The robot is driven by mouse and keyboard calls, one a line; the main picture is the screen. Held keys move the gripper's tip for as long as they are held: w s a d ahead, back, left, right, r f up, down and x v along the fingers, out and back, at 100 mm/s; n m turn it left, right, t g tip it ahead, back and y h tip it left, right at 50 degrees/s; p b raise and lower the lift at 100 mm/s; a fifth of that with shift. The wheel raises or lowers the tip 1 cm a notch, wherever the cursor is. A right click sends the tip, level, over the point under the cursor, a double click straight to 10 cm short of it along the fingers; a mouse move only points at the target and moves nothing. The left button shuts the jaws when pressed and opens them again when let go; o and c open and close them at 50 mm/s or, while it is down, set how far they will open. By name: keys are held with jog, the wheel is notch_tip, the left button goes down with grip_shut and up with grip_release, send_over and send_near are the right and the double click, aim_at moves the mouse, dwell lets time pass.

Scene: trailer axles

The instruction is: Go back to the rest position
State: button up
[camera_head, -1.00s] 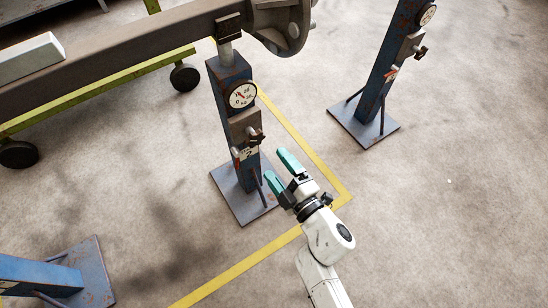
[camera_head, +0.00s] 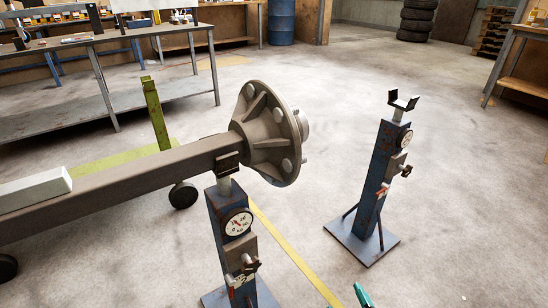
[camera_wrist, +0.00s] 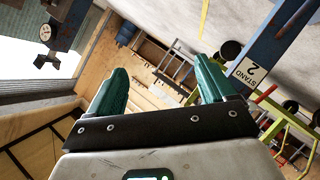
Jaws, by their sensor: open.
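My gripper shows in the wrist view (camera_wrist: 160,85) as two green fingers spread wide apart, with nothing between them. In the head view only a green fingertip (camera_head: 362,295) shows at the bottom edge; the rest of the gripper and arm is out of frame. The finger stands to the right of the near blue stand (camera_head: 228,225), apart from it in the picture.
The near stand is under a brown axle beam (camera_head: 120,180) with a flanged hub (camera_head: 268,132). A second blue stand (camera_head: 378,185) stands free at right. A workbench (camera_head: 100,70) is at back left. In the wrist view, a "STAND 2" label (camera_wrist: 250,71) is close. Open floor lies right.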

jog(key=s+d+f+m+g+h, duration=0.25)
jog(key=s+d+m, duration=0.2)
jog(key=d, duration=0.25)
jog(key=s+d+m+g+y, duration=0.25)
jog(key=s+m+g, duration=0.6)
jog(key=s, duration=1.35)
notch_tip(320, 180, up, 32)
jog(key=n+g+h+p, duration=0.1)
jog(key=n+p, duration=0.1)
jog(key=p, duration=3)
jog(key=shift+w+d+r+n+g, duration=0.2)
jog(key=shift+w+d+n+g, duration=0.1)
jog(key=shift+d+g, duration=0.1)
